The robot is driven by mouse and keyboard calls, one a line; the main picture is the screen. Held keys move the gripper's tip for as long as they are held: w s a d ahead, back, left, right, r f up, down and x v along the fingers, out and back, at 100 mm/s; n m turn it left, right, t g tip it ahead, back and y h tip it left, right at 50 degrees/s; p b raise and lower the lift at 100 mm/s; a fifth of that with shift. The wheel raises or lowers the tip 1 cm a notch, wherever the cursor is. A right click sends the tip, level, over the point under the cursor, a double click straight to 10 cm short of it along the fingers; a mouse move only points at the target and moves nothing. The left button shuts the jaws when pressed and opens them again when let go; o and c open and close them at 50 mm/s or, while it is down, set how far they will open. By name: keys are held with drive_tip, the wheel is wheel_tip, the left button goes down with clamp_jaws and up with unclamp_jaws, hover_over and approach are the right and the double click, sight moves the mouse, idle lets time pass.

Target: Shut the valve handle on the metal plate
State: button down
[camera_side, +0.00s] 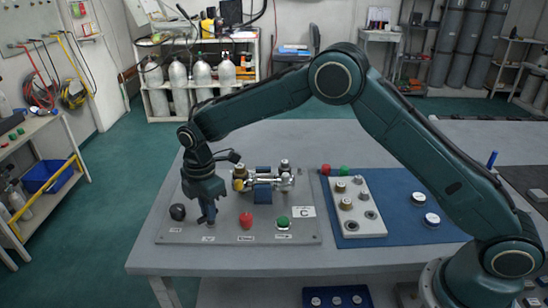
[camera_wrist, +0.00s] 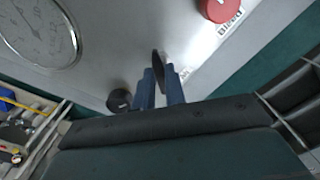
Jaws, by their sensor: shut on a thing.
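The metal plate (camera_side: 185,228) lies flat on the table, with a row of controls along its front. My gripper (camera_side: 208,216) points down at the plate between a black knob (camera_side: 177,212) and a red knob (camera_side: 246,221). In the wrist view, my gripper's blue fingers (camera_wrist: 158,84) are shut on a thin dark valve handle (camera_wrist: 157,62), whose end sticks out past the fingertips. In the side view the handle is mostly hidden by the fingers, so its angle is hard to tell there.
A green knob (camera_side: 282,223) and a "C" label sit right of the red knob. A metal valve block (camera_side: 262,179) stands behind. A round gauge (camera_wrist: 38,32) shows in the wrist view. A blue mat (camera_side: 399,192) with a fittings tray (camera_side: 370,225) lies right.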

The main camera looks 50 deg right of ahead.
drive_tip(key=m, duration=0.4)
drive_tip(key=shift+m, duration=0.3)
drive_tip(key=m, duration=0.4)
drive_tip(key=shift+w+d+m, duration=0.1)
drive_tip(key=shift+m, duration=0.2)
drive_tip(key=c, duration=1.5)
unclamp_jaws()
drive_tip(key=shift+o, duration=0.2)
wheel_tip(320, 180, up, 14)
